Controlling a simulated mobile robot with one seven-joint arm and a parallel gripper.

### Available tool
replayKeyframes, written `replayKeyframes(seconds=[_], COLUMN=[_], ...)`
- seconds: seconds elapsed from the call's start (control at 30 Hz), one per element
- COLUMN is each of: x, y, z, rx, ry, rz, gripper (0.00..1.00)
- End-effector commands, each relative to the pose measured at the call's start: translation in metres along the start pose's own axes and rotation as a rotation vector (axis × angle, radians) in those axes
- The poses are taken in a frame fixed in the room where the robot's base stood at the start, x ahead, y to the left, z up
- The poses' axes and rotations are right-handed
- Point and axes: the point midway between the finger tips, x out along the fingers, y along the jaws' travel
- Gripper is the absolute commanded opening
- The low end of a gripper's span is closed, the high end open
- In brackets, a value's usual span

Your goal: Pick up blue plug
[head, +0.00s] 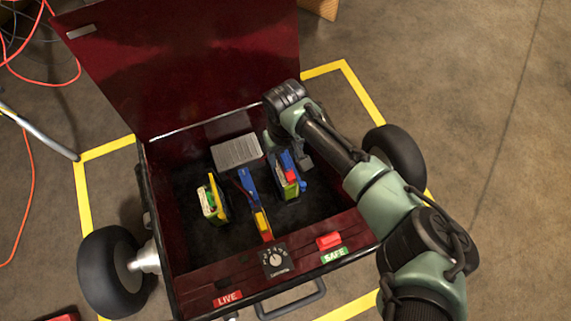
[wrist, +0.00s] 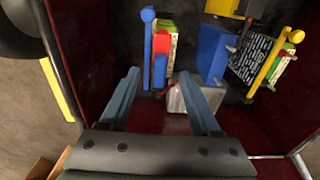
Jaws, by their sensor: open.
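In the head view, my gripper (head: 288,150) reaches down into the dark red box at the back of the right-hand group. In the wrist view, my gripper (wrist: 159,78) is open, its two grey-blue fingers apart with nothing held. A short blue piece (wrist: 160,70), perhaps the blue plug, lies between the fingertips in the picture, beside a red piece (wrist: 162,45) and a long blue bar with a round end (wrist: 148,40). A larger blue block (wrist: 213,52) stands right of the fingers; it also shows mid-box in the head view (head: 247,180). I cannot tell which blue part is the plug.
The box's front panel (head: 210,285) carries a dial (head: 276,261) and a red switch (head: 329,240). The lid (head: 180,60) stands open behind. A grey ribbed block (head: 236,151) and a yellow-green unit (head: 213,200) are inside. Box walls surround the gripper closely.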

Motion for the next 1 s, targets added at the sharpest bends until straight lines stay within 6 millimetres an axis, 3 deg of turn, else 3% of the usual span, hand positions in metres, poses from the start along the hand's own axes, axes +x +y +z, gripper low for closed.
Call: replayKeyframes(seconds=[0.3,0.57,0.9,1.0], x=[0.044,0.043,0.043,0.043], y=[0.001,0.001,0.001,0.001], z=[0.002,0.002,0.002,0.002], rx=[0.0,0.0,0.001,0.001], ry=[-0.001,0.0,0.0,0.0], rz=[0.0,0.0,0.0,0.0], gripper=[0.64,0.64,0.04,0.0])
